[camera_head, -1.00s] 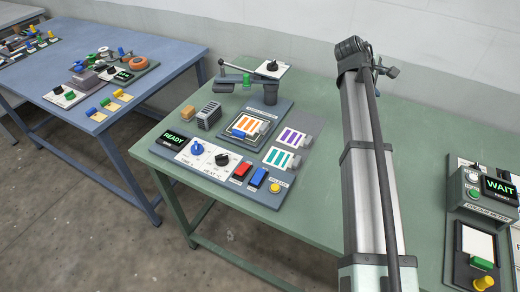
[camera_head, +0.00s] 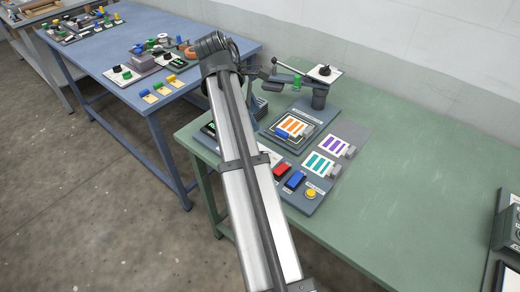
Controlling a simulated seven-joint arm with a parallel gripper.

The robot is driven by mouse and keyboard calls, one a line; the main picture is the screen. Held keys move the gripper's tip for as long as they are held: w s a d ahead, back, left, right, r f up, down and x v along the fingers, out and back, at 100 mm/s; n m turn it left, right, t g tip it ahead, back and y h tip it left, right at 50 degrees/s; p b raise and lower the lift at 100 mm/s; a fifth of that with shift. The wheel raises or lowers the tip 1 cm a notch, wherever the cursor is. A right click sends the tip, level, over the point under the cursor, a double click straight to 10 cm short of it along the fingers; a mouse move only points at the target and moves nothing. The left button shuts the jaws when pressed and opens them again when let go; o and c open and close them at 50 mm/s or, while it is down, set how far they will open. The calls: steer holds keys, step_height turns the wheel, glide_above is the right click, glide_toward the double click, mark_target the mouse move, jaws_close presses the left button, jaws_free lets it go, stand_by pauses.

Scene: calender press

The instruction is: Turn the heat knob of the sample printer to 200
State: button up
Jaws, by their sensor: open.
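The sample printer (camera_head: 298,199) stands on the green table, partly behind my arm. Its heat knob and most of the dial panel are hidden behind my arm link in the head view. A sliver of the dark display shows at the link's left edge.
A blue table (camera_head: 130,25) stands at left.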

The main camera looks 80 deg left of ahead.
mark_target(262, 153)
steer(key=shift+n, duration=0.3)
steer(key=f, duration=0.4)
steer(key=w+d+f, duration=0.1)
steer(key=f, duration=0.3)
steer(key=w+f, duration=0.1)
steer(key=f, duration=0.3)
steer(key=shift+d+f, duration=0.3)
steer(key=shift+d, duration=0.05)
steer(key=shift+c, duration=0.5)
steer(key=c, duration=0.9)
